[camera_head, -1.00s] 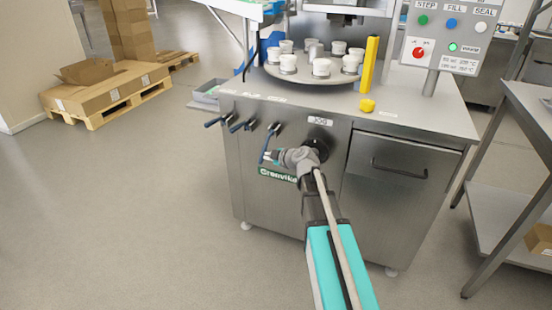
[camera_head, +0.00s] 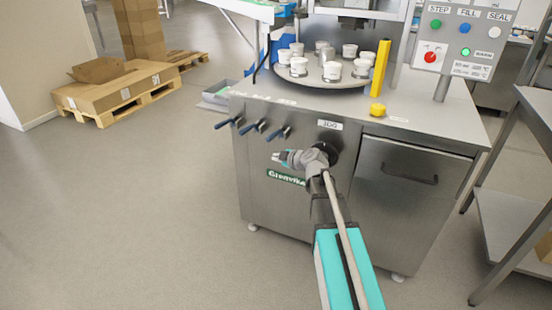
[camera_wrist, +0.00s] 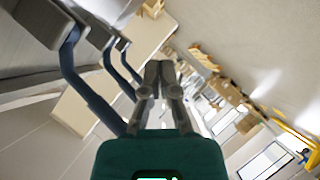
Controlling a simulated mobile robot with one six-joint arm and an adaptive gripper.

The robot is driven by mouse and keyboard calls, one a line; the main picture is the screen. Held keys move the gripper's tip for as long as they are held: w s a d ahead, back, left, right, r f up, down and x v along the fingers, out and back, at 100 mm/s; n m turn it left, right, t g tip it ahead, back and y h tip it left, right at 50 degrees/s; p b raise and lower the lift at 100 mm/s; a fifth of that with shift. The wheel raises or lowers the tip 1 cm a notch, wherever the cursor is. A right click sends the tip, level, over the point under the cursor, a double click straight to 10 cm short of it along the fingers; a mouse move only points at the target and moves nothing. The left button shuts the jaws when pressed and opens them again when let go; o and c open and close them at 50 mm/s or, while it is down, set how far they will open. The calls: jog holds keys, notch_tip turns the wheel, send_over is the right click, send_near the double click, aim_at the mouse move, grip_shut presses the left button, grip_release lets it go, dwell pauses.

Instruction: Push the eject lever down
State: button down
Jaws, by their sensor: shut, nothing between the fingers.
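Three levers with blue handles stick out of the machine's front at the upper left: a left one (camera_head: 228,122), a middle one (camera_head: 252,127) and a right one (camera_head: 279,132). I cannot read which is the eject lever. All three handles stand about alike, pointing left. My gripper (camera_head: 277,157) is shut and empty just below the right lever, apart from it in the head view. In the wrist view my closed fingers (camera_wrist: 160,78) show with the nearest blue handle (camera_wrist: 88,95) to their left; the other levers stand behind it.
The steel machine (camera_head: 290,205) carries a turntable (camera_head: 322,82) of white cups, a yellow post (camera_head: 381,68) and a yellow knob (camera_head: 377,109). A drawer (camera_head: 400,165) is right of my wrist. A steel table (camera_head: 515,190) stands at right.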

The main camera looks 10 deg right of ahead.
jog(key=shift+r+p, duration=0.4)
jog(key=shift+r, duration=0.15)
jog(key=shift+d+r, duration=0.1)
jog(key=s+d+r+p, duration=0.6)
jog(key=d+r+p, duration=0.1)
jog(key=d, duration=0.3)
jog(key=shift+r+p, duration=0.2)
jog(key=shift+p, duration=0.1)
jog(key=shift+a, duration=0.15)
dwell(0.6)
